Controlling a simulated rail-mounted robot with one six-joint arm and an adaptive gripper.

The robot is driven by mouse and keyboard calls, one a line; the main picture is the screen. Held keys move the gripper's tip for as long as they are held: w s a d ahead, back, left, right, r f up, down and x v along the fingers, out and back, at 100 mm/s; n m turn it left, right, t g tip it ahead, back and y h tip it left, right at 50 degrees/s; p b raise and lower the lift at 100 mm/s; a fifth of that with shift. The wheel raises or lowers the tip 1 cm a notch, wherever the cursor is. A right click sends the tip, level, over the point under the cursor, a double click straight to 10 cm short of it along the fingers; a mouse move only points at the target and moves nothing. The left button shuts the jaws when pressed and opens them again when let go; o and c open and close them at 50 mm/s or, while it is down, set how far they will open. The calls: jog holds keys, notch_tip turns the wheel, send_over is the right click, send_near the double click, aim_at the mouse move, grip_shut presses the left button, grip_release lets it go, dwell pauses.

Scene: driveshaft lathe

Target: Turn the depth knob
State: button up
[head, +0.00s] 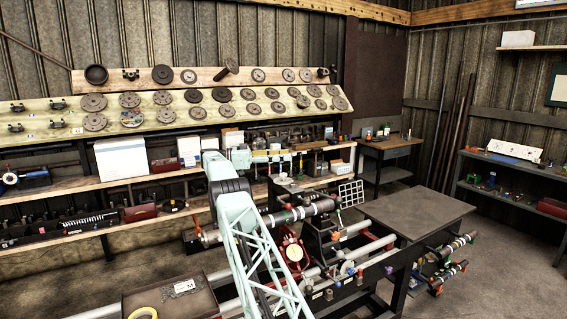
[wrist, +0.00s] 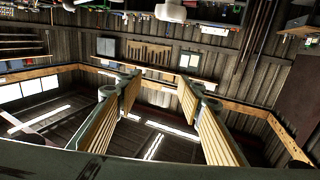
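The lathe (head: 318,208) stands in the middle of the head view, partly behind my mint-green arm. A red round part (head: 292,255) and several small coloured knobs, one of them grey (head: 347,268), sit along its front. I cannot tell which of these, if any, is the depth knob. My gripper (wrist: 160,92) shows in the wrist view with its two ribbed, tan-padded fingers wide apart and nothing between them. The wrist view looks inverted and faces the shed walls and roof, with no knob between the fingers.
A grey-topped table (head: 418,212) stands right of the lathe. Long shelves (head: 75,195) with boxes and a sloped rack (head: 60,122) of discs and gears line the back wall. A dark tray (head: 185,301) holding a yellow ring lies at the front. Bare floor (head: 510,262) shows at right.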

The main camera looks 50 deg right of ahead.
jog(key=shift+r, duration=0.2)
jog(key=shift+w, duration=0.1)
jog(key=shift+w, duration=0.1)
jog(key=shift+w+a+n+t+h, duration=0.6)
jog(key=shift+w+h, duration=0.1)
jog(key=shift+w, duration=0.45)
jog(key=n+t+h+b, duration=0.1)
jog(key=n+t+h, duration=0.2)
jog(key=n+t, duration=0.3)
send_near(283, 174)
jog(key=a+m+t, duration=0.1)
jog(key=a, duration=0.2)
jog(key=shift+w+a, duration=0.15)
jog(key=shift+w, duration=0.15)
jog(key=shift+r+p+x, duration=0.2)
jog(key=shift+p+x, duration=0.5)
jog(key=shift+x, duration=6.2)
